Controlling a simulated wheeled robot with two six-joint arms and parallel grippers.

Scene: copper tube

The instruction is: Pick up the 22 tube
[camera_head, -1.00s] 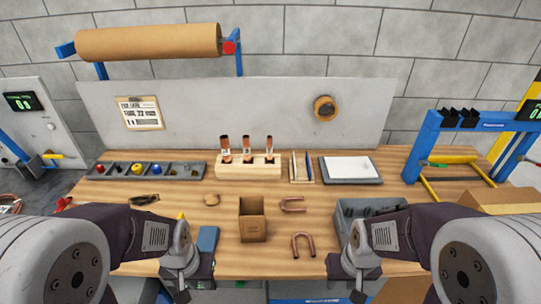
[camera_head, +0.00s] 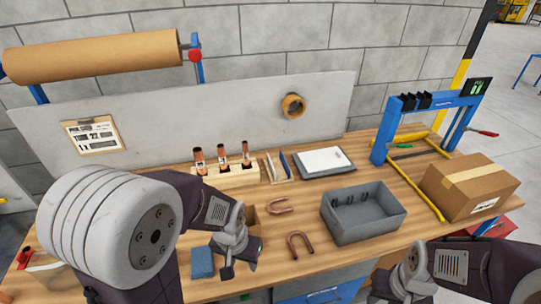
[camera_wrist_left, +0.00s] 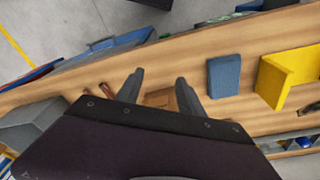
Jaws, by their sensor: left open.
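Three copper tubes of different widths stand upright in a wooden block (camera_head: 238,177) at the back of the bench: a wide one (camera_head: 199,160), a middle one (camera_head: 223,156) and a thin one (camera_head: 245,151). Their size markings are too small to read. My left gripper (camera_head: 227,270) is over the front of the bench, in front of the block and apart from the tubes. In the left wrist view my left gripper (camera_wrist_left: 160,77) is open and empty. My right arm enters at bottom right; its jaws are too cut off to judge.
Two copper U-bends (camera_head: 279,206) (camera_head: 300,246) lie right of my left gripper. A small cardboard box (camera_wrist_left: 160,98) is partly hidden behind it. A blue block (camera_head: 202,262), grey bin (camera_head: 361,222) and clipboard tray (camera_head: 325,162) are nearby. A blue frame (camera_head: 430,120) stands at right.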

